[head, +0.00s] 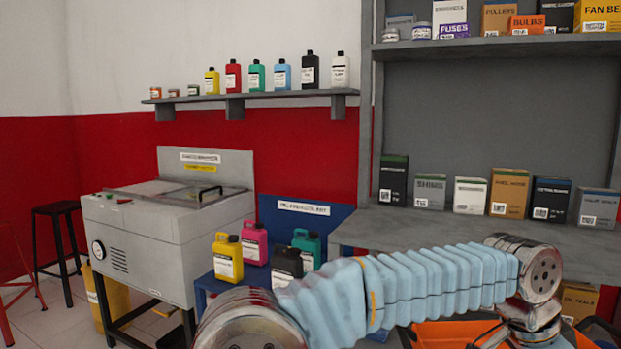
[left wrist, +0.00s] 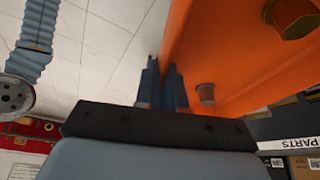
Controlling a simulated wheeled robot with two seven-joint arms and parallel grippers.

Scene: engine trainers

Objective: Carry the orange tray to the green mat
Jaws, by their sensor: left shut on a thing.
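The orange tray (head: 440,333) shows only in part at the bottom right of the head view, behind and below a pale blue ribbed arm of mine. In the left wrist view the tray (left wrist: 235,60) fills the upper right, with its underside and two round feet showing. My left gripper (left wrist: 164,85) is shut on the tray's edge in that view. The tray's contents cannot be made out. The green mat is not in view. My right gripper is not in view.
A grey workbench shelf (head: 385,228) with several boxes stands behind the arm at the right. A parts washer (head: 150,240) stands at the left. A blue stand (head: 330,220) holds several coloured bottles.

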